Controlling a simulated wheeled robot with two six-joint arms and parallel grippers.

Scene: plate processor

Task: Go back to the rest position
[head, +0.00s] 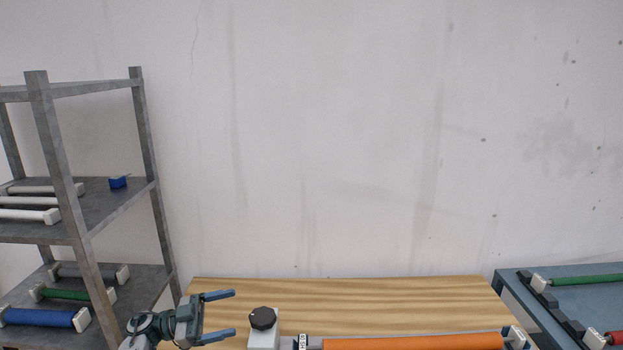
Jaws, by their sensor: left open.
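My left gripper (226,315) shows at the bottom of the head view, left of centre. Its two grey-blue fingers are spread apart and point right, with nothing between them. It is over the left part of the wooden table (350,292), left of a white block with a black knob (263,321). My right gripper is not in view.
An orange roller (415,342) lies along the table's front. A grey metal shelf (88,80) at left holds several rollers and a small blue box (118,182). A blue-grey unit (590,273) with green and red rollers stands at right. The table's back half is clear.

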